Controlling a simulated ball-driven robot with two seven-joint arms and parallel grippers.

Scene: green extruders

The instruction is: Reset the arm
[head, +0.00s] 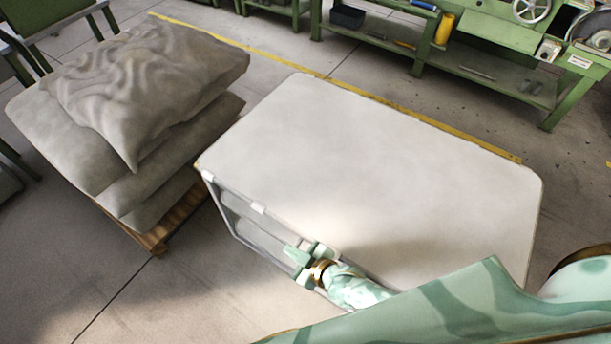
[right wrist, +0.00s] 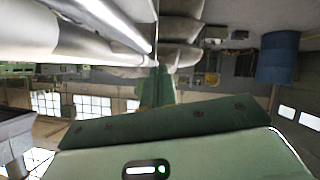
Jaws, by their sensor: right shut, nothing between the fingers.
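My right gripper (head: 299,262) is at the near left edge of a white-topped table, beside the table's side frame. Its pale green fingers are shut with nothing between them. My right arm, mottled green, comes in from the lower right over the table's near corner. In the right wrist view the green gripper parts (right wrist: 157,90) show near the middle, with my green wrist housing across the bottom. My left gripper is in neither view.
The white table (head: 390,160) has a bare top. Grey sacks (head: 150,90) are stacked on a wooden pallet (head: 158,240) to its left. A green workbench (head: 480,70) stands at the back right. A blue barrel (right wrist: 278,58) shows in the right wrist view. Bare floor lies at lower left.

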